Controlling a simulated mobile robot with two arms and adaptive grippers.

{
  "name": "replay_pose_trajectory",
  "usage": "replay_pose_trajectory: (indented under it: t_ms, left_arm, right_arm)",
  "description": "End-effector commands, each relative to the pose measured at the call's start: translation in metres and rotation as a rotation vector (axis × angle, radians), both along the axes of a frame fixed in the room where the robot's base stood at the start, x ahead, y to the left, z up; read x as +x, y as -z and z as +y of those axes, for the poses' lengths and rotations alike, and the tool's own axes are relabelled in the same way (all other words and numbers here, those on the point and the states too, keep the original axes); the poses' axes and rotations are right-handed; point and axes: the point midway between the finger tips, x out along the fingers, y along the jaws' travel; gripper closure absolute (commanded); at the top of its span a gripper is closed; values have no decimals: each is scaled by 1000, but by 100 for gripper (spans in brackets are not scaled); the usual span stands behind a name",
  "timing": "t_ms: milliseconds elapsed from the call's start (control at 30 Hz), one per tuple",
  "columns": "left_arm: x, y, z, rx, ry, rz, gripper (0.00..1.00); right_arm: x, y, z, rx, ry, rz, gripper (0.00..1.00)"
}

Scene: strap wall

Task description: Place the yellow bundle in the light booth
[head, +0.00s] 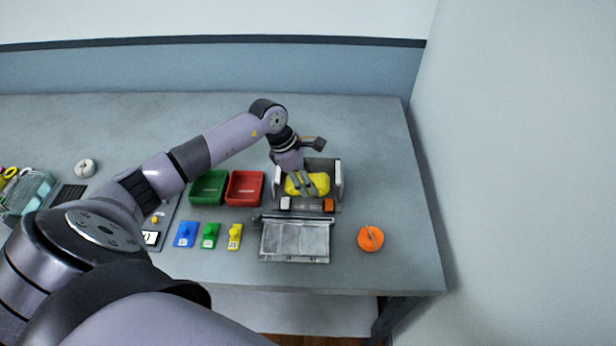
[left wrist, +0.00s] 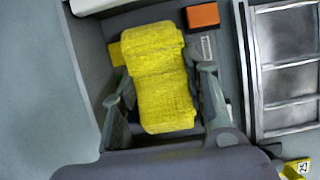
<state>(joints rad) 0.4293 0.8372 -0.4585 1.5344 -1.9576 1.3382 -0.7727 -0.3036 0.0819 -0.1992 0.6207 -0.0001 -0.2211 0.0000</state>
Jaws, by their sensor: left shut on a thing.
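The yellow bundle (head: 317,184) is a thick, rounded pack with a pinched middle. It is between the side walls of the light booth (head: 338,181), a grey open-topped box. My left gripper (head: 301,190) reaches down into the booth, shut on the bundle. In the left wrist view, its two fingers (left wrist: 158,85) press on opposite sides of the bundle (left wrist: 160,75), inside the booth (left wrist: 84,60). I cannot tell whether the bundle touches the booth floor. My right gripper is not in view.
A grey framed panel (head: 295,240) lies in front of the booth, with an orange block (head: 329,205) at the booth's front edge. Green (head: 209,187) and red (head: 246,187) trays stand left. An orange round container (head: 370,238) sits right. The table behind is clear.

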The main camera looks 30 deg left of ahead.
Motion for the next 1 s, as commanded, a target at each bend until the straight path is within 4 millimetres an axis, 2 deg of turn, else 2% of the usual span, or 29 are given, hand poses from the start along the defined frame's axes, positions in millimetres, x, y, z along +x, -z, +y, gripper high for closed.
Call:
replay_pose_trajectory:
  t_ms: [267, 300, 567, 967, 1000]
  left_arm:
    - [1, 3, 1, 1, 0, -2, 87]
    - [1, 2, 1, 1, 0, -2, 57]
    - [0, 1, 0, 0, 0, -1, 40]
    - [1, -4, 1, 0, -1, -2, 39]
    - [0, -6, 4, 3, -1, -4, 39]
  right_arm:
    - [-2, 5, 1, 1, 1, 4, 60]
    - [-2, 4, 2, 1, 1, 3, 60]
    - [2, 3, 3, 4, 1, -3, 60]
    - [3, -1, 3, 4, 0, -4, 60]
    - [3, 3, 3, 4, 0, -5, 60]
